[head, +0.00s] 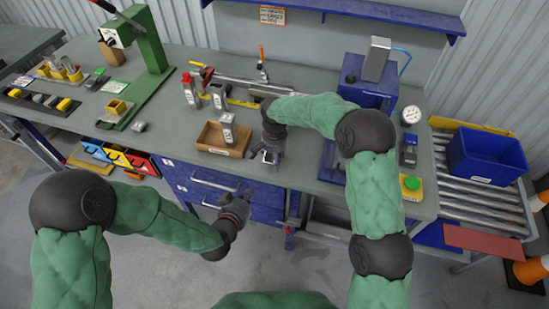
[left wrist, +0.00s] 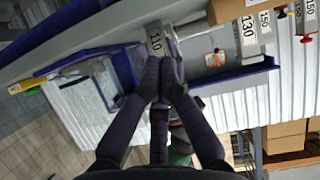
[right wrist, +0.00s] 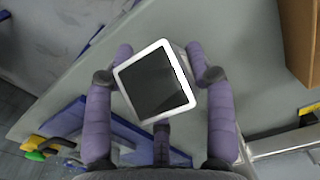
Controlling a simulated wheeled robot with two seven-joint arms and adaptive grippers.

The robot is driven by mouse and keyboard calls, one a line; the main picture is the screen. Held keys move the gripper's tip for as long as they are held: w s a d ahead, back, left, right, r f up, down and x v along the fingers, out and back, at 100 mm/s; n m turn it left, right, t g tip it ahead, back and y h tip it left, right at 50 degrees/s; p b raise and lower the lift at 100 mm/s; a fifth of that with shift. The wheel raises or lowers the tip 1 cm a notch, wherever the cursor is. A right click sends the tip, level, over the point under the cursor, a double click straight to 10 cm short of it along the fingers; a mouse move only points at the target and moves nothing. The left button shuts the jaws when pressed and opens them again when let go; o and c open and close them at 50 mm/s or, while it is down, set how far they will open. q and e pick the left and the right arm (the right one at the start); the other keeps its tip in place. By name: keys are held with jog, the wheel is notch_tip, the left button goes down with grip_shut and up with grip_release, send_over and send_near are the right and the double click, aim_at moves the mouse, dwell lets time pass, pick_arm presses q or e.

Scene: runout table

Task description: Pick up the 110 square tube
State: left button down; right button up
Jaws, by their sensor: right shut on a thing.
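The 110 tube (left wrist: 155,40) shows its number label in the left wrist view. My right gripper (head: 270,150) is shut on it near the bench's front edge. In the right wrist view, the tube's square end (right wrist: 155,85), with a pale rim and dark inside, sits between the fingers. In the head view only a small part of the tube shows below the gripper. My left gripper (head: 243,193) is low in front of the blue drawers. Its fingers (left wrist: 160,65) are together and empty, with the tube beyond their tips.
A cardboard box (head: 210,145) holds the 130 tube (head: 228,128). Two more tubes (head: 190,92) (head: 217,96) stand behind it. A blue press (head: 370,90) stands to the right and a green press (head: 150,50) to the left. Blue drawers (head: 205,185) lie below the bench edge.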

jog(key=shift+f, duration=0.1)
pick_arm(q)
jog(key=s+a+f+n+g, duration=0.1)
jog(key=s+f+g, duration=0.4)
jog(key=f, duration=0.5)
jog(key=s+a+f+n+g, duration=0.1)
jog(key=s+f+n+g, duration=0.2)
jog(key=s+f+g, duration=0.3)
jog(key=s+f, duration=0.4)
jog(key=f, duration=0.1)
jog(key=shift+s+f+n+g, duration=0.15)
jog(key=shift+s+n+g, duration=0.15)
jog(key=shift+n, duration=0.1)
jog(key=shift+a, duration=0.15)
pick_arm(e)
jog(key=shift+r, duration=0.75)
pick_arm(q)
jog(key=shift+r+p, duration=0.4)
pick_arm(e)
jog(key=s+a, duration=0.2)
jog(key=s, duration=0.4)
jog(key=s+a, duration=0.2)
jog(key=s, duration=0.4)
jog(key=s+a, duration=0.2)
jog(key=s, duration=0.5)
